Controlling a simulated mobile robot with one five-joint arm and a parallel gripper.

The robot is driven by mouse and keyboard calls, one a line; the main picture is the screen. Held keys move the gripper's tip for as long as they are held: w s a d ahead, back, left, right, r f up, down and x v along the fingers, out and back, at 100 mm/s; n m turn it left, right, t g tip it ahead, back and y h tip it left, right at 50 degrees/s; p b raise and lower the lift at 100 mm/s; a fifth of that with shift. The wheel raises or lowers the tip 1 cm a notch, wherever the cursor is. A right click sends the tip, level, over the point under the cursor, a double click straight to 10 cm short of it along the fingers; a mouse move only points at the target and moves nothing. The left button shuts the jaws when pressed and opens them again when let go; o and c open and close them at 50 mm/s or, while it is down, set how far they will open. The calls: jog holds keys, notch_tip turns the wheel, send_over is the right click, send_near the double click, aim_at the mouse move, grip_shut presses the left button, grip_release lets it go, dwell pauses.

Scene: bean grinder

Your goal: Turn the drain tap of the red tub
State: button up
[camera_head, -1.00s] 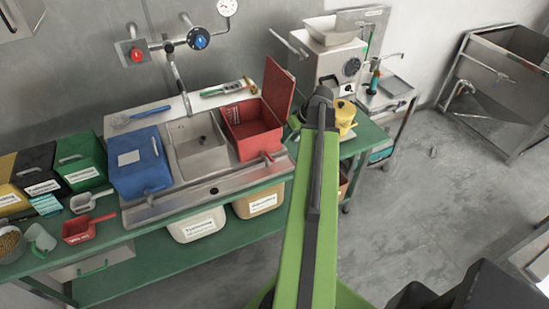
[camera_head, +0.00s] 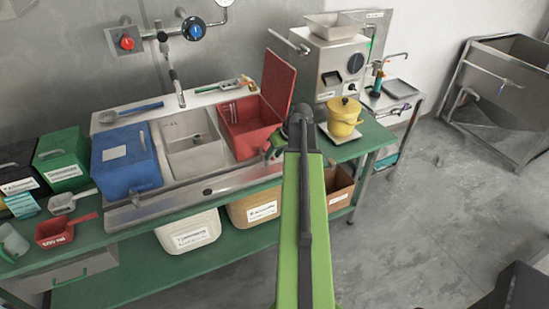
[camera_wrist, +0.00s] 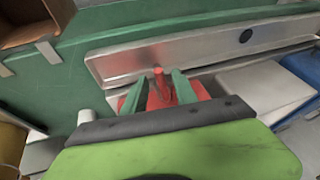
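The red tub (camera_head: 243,140) sits in the steel trough on the green bench, its red lid (camera_head: 279,85) standing open. My gripper (camera_head: 272,152) is at the tub's front right corner, where it hides most of the tap in the head view. In the wrist view, my gripper (camera_wrist: 158,88) is open, one green finger on each side of the red drain tap (camera_wrist: 158,73). Gaps show between the tap and both fingers. The tap's lower part and the tub are partly hidden behind the gripper.
A pale tub (camera_head: 195,147) and a blue tub (camera_head: 125,168) stand left of the red one. A yellow pot (camera_head: 344,117) and a steel grinder (camera_head: 333,65) are to the right. The steel trough's front rim (camera_wrist: 130,65) runs close to the fingers. Open floor lies right.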

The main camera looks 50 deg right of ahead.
jog(key=shift+c, duration=0.4)
grip_shut()
dwell(0.9)
